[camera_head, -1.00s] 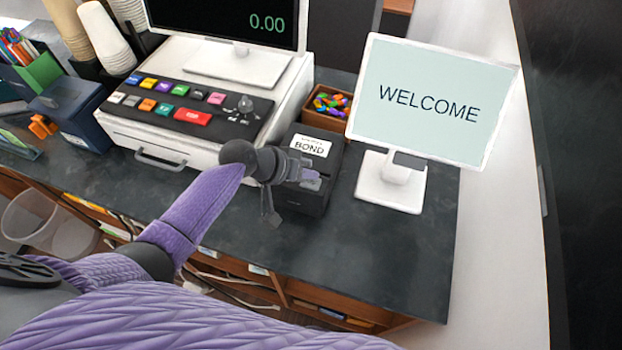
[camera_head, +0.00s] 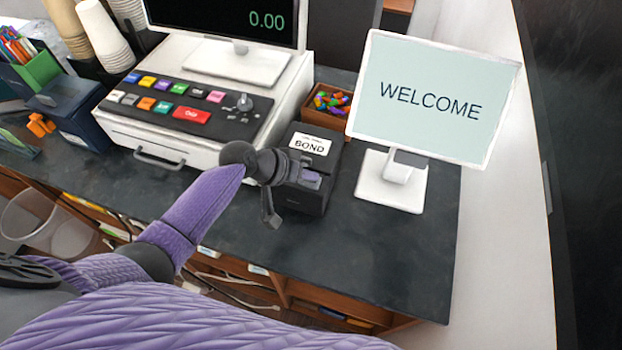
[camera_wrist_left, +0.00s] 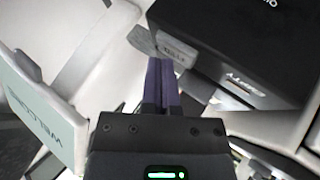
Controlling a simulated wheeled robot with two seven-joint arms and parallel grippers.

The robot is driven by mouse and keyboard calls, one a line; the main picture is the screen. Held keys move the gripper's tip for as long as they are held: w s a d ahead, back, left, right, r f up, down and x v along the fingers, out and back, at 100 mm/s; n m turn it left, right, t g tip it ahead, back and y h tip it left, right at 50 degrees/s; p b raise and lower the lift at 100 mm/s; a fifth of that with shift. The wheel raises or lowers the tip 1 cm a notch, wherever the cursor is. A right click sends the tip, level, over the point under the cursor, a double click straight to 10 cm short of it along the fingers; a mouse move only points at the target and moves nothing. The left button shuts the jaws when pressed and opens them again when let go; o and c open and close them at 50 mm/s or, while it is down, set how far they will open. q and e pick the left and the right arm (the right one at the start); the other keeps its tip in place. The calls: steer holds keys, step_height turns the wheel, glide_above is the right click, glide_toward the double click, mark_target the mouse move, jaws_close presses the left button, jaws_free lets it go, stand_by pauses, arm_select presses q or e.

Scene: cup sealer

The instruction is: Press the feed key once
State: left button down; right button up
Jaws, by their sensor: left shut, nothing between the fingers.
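The black printer (camera_head: 322,162) with a white "BOND" label stands on the dark counter, between the cash register and the welcome screen. My left gripper (camera_head: 312,179) is at the printer's front and hides part of it. In the left wrist view the printer's black case (camera_wrist_left: 240,45) fills the upper right. A grey key (camera_wrist_left: 176,46) with small, blurred lettering sticks out beside the case. My left gripper's purple fingers (camera_wrist_left: 161,64) are shut and empty, with their tips at the key's lower edge. I cannot tell whether they touch it. My right gripper is out of view.
The cash register (camera_head: 205,155) with coloured keys is just left of the gripper. The welcome screen (camera_head: 430,100) stands to the right on a white base. A small brown box (camera_head: 322,119) of colourful pieces sits behind the printer. The front right counter (camera_head: 370,260) is clear.

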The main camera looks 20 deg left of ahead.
mark_target(308, 182)
arm_select(q)
steer(key=shift+f+b, duration=0.4)
steer(key=shift+f, duration=0.05)
stand_by(0.6)
steer(key=shift+r, duration=0.15)
steer(key=shift+r+p, duration=0.75)
steer(key=shift+p, duration=0.1)
step_height(308, 182, up, 5)
steer(key=p, duration=0.5)
steer(key=shift+r, duration=0.1)
stand_by(0.4)
